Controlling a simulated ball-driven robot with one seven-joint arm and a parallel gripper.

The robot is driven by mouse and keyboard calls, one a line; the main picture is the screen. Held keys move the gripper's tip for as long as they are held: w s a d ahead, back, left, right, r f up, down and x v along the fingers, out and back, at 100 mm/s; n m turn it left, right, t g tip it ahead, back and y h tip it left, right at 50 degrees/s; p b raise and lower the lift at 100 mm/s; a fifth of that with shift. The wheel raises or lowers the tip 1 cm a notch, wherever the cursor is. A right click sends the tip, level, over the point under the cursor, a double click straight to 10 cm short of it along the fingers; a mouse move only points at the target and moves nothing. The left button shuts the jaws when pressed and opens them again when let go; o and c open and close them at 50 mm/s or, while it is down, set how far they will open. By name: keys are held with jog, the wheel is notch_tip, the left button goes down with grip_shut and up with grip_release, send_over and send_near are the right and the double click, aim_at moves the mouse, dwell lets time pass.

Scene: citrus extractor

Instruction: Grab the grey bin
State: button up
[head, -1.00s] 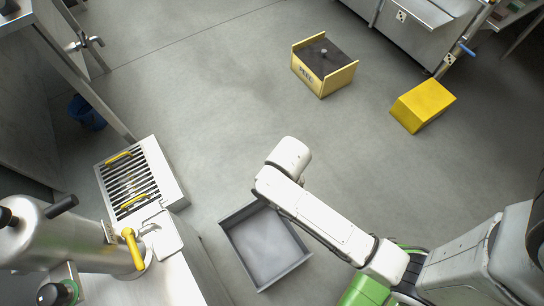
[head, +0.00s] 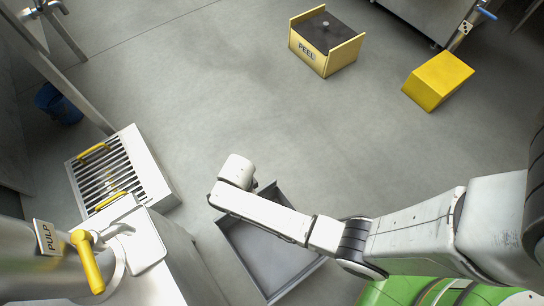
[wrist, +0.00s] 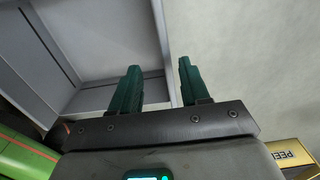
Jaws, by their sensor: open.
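The grey bin (head: 262,252) is an open, shallow square box on the floor in the lower middle of the head view. My arm crosses over its upper part and hides some of it. In the wrist view the bin (wrist: 95,45) fills the upper left, with its right wall (wrist: 163,45) running between my two green fingers. My gripper (wrist: 158,82) is open and empty, its left finger over the bin's inside and its right finger outside that wall. I cannot tell how far above the wall the fingers are. The fingers are not visible in the head view.
A yellow box labelled PEEL (head: 322,62) and a yellow block (head: 438,80) stand on the floor at the back. A metal machine with a slatted tray (head: 108,180) and yellow handle (head: 88,262) stands left of the bin. The middle floor is clear.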

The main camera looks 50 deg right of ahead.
notch_tip(320, 180, down, 3)
jog(key=shift+r+b, duration=0.1)
jog(key=shift+b, duration=0.35)
jog(key=f+b, duration=0.2)
jog(key=f, duration=0.1)
jog(key=f+b, duration=0.2)
jog(key=shift+w+d, duration=0.15)
jog(key=shift+w, duration=0.2)
jog(key=shift+c, duration=0.4)
grip_shut()
dwell(0.4)
